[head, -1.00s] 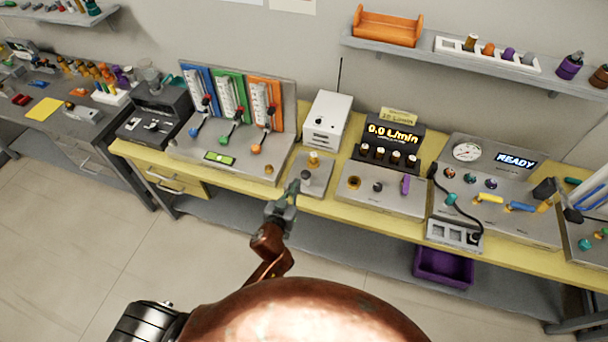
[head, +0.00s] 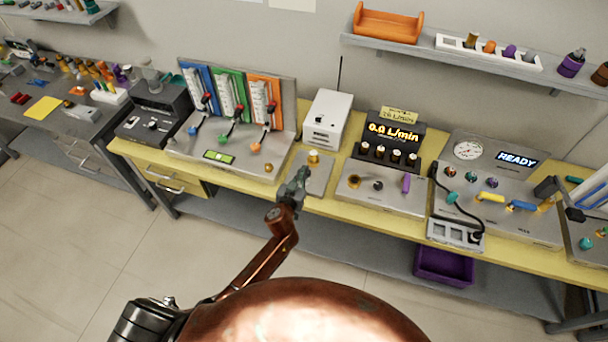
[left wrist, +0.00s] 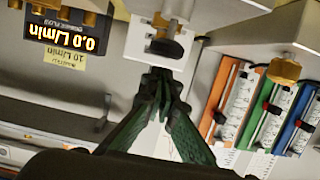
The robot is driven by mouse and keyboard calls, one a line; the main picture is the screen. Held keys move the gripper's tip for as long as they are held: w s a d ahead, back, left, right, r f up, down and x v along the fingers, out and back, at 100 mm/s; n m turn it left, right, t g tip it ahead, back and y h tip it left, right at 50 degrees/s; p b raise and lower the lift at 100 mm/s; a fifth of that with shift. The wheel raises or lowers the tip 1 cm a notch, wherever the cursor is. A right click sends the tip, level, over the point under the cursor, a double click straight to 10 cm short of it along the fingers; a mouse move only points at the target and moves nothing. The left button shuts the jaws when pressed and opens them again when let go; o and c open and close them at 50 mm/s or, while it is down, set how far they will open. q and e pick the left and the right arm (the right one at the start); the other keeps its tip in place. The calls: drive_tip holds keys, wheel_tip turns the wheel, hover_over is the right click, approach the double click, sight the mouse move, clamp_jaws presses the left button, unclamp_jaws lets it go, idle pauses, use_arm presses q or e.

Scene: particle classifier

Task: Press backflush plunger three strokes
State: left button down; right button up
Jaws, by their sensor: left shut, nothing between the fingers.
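A small grey plate (head: 318,180) lies on the yellow bench in front of a white box (head: 326,118). A brass-capped post (head: 313,157) stands on this plate; no label shows whether it is the backflush plunger. My left gripper (head: 298,180) is shut and empty over the left part of the plate, just in front of the post, and hides some of the plate. In the left wrist view, which is upside down, its shut green fingers (left wrist: 160,85) point towards a black knob-like part (left wrist: 165,48). I cannot tell whether they touch. My right gripper is not in view.
Left of the plate stands a panel with blue, green and orange gauges (head: 230,105) and levers. To its right is a unit (head: 380,190) with a 0.0 L/min display (head: 394,131). Further right is a panel reading READY (head: 517,160). A purple bin (head: 443,268) sits below.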

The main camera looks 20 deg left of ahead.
use_arm(q)
drive_tip(key=shift+f, duration=0.55)
wheel_tip(320, 180, down, 3)
drive_tip(key=b, duration=0.3)
drive_tip(key=shift+s, duration=0.1)
drive_tip(key=shift+r+p, duration=0.45)
drive_tip(key=shift+p, duration=0.1)
drive_tip(key=s+r+p, duration=0.3)
drive_tip(key=s+r, duration=0.3)
drive_tip(key=s, duration=0.3)
drive_tip(key=shift+s, duration=0.25)
